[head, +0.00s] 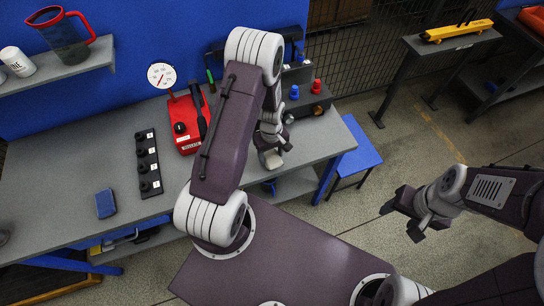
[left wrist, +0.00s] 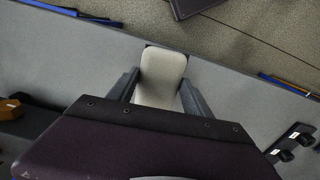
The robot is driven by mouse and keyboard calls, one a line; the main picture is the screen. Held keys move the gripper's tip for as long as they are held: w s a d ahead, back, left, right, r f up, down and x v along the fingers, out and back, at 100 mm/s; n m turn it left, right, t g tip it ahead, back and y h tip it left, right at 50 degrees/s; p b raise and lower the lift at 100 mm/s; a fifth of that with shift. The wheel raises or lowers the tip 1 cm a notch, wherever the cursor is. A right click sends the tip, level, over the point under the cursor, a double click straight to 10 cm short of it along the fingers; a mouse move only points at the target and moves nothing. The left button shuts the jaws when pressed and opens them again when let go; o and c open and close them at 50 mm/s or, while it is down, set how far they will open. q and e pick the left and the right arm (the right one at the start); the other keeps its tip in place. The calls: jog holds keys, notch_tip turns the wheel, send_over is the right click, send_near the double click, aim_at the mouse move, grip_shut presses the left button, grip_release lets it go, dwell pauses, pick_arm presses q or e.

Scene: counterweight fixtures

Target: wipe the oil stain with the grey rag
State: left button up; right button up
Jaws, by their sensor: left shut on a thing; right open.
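My left gripper (head: 274,148) is shut on the pale grey rag (head: 272,160) at the bench's right front part. In the left wrist view the rag (left wrist: 160,78) is a light rounded pad between the two fingers, over the grey bench top. A narrow dark edge shows around its far end; I cannot tell whether this is stain or shadow. The oil stain is not clearly visible in either view. My right gripper (head: 399,224) is open and empty, out over the floor to the right of the bench.
On the workbench (head: 95,150) are a red tester with a dial (head: 187,122), a black strip of knobs (head: 148,163) and a blue phone-like object (head: 106,203). A dark fixture with red and blue knobs (head: 305,103) stands behind the left gripper. A blue stool (head: 358,158) stands right of the bench.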

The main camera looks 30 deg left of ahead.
pick_arm(q)
jog(key=r, duration=0.1)
jog(key=r+p, duration=0.2)
jog(key=shift+s+d+r, duration=0.2)
jog(key=shift+d+r, duration=0.05)
jog(key=shift+r, duration=0.2)
jog(key=shift+w+a, duration=0.1)
jog(key=shift+a, duration=0.05)
